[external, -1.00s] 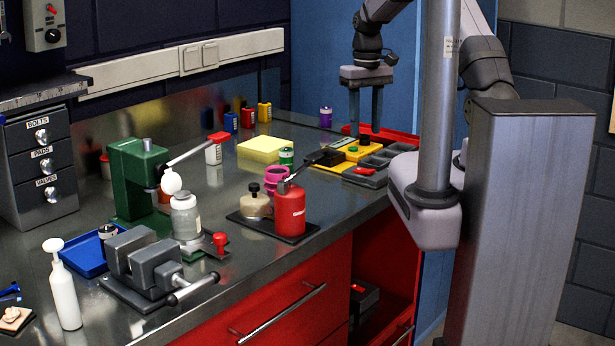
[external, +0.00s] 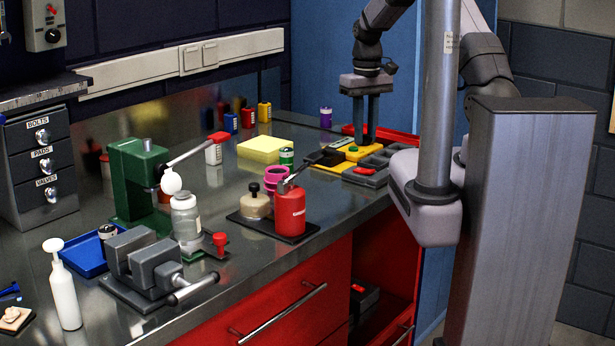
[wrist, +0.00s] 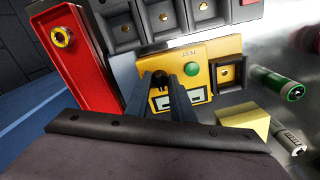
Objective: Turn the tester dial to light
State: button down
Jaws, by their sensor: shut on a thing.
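The tester is a yellow box on the bench at the back right (external: 340,163); in the wrist view its yellow face (wrist: 222,47) shows a green button (wrist: 191,69) and a small display (wrist: 192,97). My gripper (external: 366,141) points straight down over the tester. In the wrist view my fingers (wrist: 162,82) are closed in around the dark dial (wrist: 160,75), which is mostly hidden between them. The dial's pointer and the setting labels cannot be read.
Beside the tester are a red tray (wrist: 70,60) and dark compartments (external: 379,160). A green-capped cylinder (external: 287,156), a yellow block (external: 264,148) and a red can (external: 290,212) stand to the left.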

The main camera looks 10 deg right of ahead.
jog(key=shift+m, duration=0.3)
jog(key=m, duration=0.5)
jog(key=shift+w+r+p, duration=0.1)
jog(key=shift+p, duration=0.25)
jog(key=m, duration=0.5)
jog(key=shift+m, duration=0.4)
jog(key=c, duration=1.5)
grip_release()
jog(key=shift+c, duration=0.2)
jog(key=shift+r+b, duration=1)
jog(key=shift+r, duration=2.65)
